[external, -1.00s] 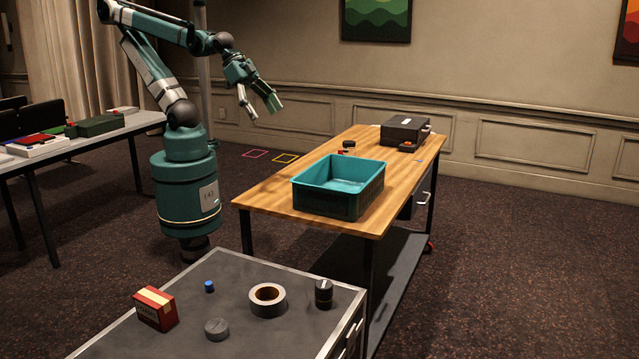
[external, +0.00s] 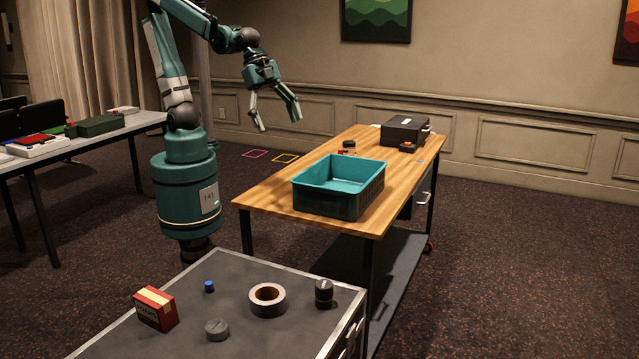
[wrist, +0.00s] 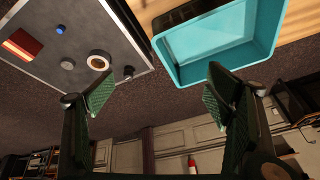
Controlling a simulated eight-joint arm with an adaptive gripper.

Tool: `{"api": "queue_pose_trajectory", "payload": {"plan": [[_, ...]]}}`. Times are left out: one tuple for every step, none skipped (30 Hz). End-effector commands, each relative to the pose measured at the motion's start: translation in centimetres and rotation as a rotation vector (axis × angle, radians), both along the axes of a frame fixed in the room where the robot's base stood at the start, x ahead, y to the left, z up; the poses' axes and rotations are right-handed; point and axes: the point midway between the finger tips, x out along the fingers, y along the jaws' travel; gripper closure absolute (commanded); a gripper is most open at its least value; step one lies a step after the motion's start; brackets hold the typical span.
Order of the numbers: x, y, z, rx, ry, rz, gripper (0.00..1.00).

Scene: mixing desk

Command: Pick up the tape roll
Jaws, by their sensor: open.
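The tape roll (external: 267,299) is a grey ring with a brown inner core, lying flat on the grey cart top (external: 240,270) in the foreground. In the wrist view the tape roll (wrist: 99,61) shows above the left finger. My gripper (external: 278,118) is open and empty, high in the air behind the wooden table, well apart from the roll. Its two spread fingers also show in the wrist view (wrist: 158,95).
Around the roll on the cart are a red box (external: 155,308), a blue cap (external: 209,286), a grey disc (external: 217,329) and a black knob (external: 324,292). A teal bin (external: 365,205) stands on the wooden table (external: 270,198) between cart and back wall. A black case (external: 403,130) sits farther back.

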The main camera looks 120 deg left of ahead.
Motion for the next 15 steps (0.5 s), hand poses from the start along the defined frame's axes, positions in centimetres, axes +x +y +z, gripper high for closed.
{"api": "queue_pose_trajectory", "payload": {"plan": [[0.8,-0.7,-0.3,0.006,0.007,-0.023,0.21],[1.1,-1.0,-0.4,0.01,0.01,-0.038,0.21],[1.7,-1.5,-0.6,0.015,0.015,-0.056,0.21],[2.0,-1.9,-0.8,0.019,0.02,-0.07,0.21],[2.3,-2.2,-1.0,0.024,0.023,-0.085,0.21],[2.8,-2.7,-1.2,0.028,0.029,-0.104,0.21],[3.2,-3.1,-1.4,0.032,0.032,-0.119,0.21],[3.6,-3.5,-1.6,0.035,0.036,-0.133,0.21],[4.0,-4.0,-1.8,0.041,0.041,-0.151,0.21],[4.4,-4.4,-2.1,0.045,0.045,-0.166,0.21],[4.7,-4.7,-2.3,0.048,0.05,-0.18,0.21],[5.2,-5.3,-2.6,0.053,0.054,-0.199,0.21],[5.6,-5.7,-2.8,0.057,0.058,-0.215,0.21],[5.9,-6.1,-3.1,0.059,0.062,-0.23,0.21],[6.3,-6.6,-3.4,0.064,0.066,-0.249,0.21]]}}
